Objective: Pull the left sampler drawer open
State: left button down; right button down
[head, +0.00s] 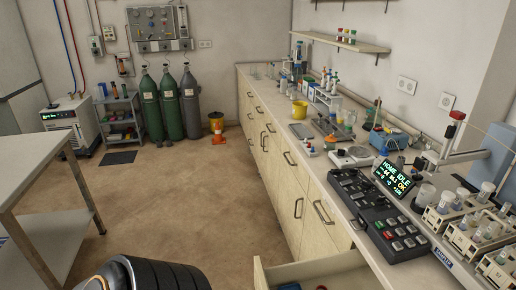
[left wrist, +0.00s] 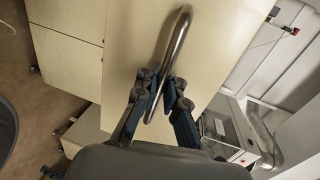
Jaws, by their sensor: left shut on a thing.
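A cream drawer (head: 310,268) stands pulled out from the bench at the bottom of the head view. A bit of blue shows inside it, and its near part is cut off by the frame. In the left wrist view my left gripper (left wrist: 162,90) is shut on a curved metal bar handle (left wrist: 176,38). The handle is fixed to a cream front panel (left wrist: 215,50). Both fingers lie close around the lower part of the bar. The head view does not show this grip. My right gripper is in neither view.
The bench top (head: 300,150) carries a control panel with a lit display (head: 391,178) and vial racks (head: 475,225). Closed cabinet fronts (head: 290,195) with handles line the aisle. The brown floor (head: 190,185) is clear between bench and left table (head: 30,165).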

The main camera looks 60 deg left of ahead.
pick_arm(q)
jog(key=c, duration=1.7)
grip_release()
jog(key=shift+c, duration=0.2)
jog(key=v, duration=1.2)
